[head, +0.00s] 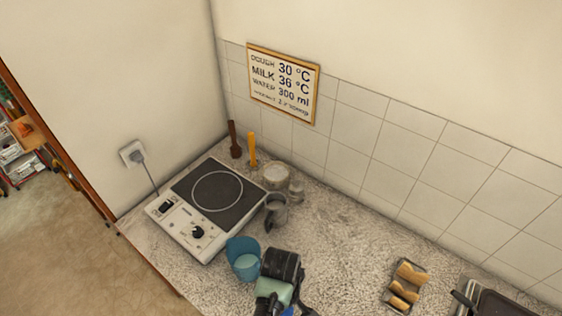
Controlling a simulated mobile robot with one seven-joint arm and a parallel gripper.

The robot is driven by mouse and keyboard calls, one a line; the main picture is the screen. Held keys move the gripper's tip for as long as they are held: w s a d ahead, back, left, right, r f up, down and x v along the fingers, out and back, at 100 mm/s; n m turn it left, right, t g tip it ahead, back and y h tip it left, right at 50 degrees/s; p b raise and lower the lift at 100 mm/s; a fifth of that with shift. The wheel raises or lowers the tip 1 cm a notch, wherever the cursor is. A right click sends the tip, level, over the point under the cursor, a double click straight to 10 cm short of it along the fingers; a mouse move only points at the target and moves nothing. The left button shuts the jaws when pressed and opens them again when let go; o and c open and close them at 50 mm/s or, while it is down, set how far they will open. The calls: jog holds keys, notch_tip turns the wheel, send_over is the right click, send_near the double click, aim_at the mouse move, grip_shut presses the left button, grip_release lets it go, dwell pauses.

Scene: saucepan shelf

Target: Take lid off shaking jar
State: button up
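A pale, round jar (276,177) stands on the counter behind the right corner of the hot plate. A smaller pale container (297,188) stands close to its right. I cannot tell which is the shaking jar, or make out a separate lid on either. A grey jug (276,210) with a dark handle stands in front of them. My gripper (283,264), dark with a pale green part behind it, is low in the head view, in front of the jug and right of the blue cup. Its fingers are hidden or too small to read.
A blue cup (243,259) stands close left of my gripper. The hot plate (206,205) fills the left corner. A brown utensil (234,139) and an orange one (252,150) stand behind it. A bread tray (405,288) and dark pan (497,300) are right. The middle counter is clear.

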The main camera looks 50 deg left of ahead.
jog(key=shift+f, duration=0.35)
jog(key=shift+c, duration=0.2)
grip_shut()
jog(key=shift+r, duration=0.1)
